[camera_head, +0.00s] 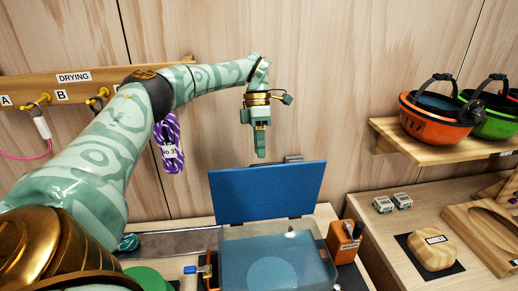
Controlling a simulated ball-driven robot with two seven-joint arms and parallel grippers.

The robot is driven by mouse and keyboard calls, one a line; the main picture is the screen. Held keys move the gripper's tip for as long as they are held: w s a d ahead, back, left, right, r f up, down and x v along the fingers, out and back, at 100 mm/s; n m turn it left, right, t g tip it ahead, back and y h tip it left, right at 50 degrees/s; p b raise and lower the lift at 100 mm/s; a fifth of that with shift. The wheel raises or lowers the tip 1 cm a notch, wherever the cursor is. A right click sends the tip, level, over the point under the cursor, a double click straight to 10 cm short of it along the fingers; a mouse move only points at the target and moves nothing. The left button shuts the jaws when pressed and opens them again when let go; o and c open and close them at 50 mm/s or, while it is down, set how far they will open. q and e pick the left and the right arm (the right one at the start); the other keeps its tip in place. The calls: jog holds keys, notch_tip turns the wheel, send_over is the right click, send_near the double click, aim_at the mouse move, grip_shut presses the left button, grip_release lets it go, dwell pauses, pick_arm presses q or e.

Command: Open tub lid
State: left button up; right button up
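The tub (232,268) is a clear box at the bottom centre of the head view, with a pale blue disc shape showing inside. Its blue lid (268,192) stands nearly upright along the tub's back edge, with the tub's top uncovered. My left gripper (260,155) points down just behind or above the lid's top edge. Its fingers show as one narrow green shape, so I cannot tell whether they are open or shut, or whether they touch the lid. My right gripper is not in view.
Orange (424,122) and green helmets sit on a right wall shelf. A drying rail (73,88) and purple rope (173,148) hang behind my arm.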

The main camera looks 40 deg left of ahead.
pick_arm(q)
jog(key=s+d+r+b, duration=0.1)
jog(key=s+d+r, duration=0.3)
jog(key=s+d, duration=0.2)
jog(key=shift+s+d+r+b, duration=0.25)
jog(key=shift+s+b, duration=0.15)
jog(key=shift+s, duration=0.05)
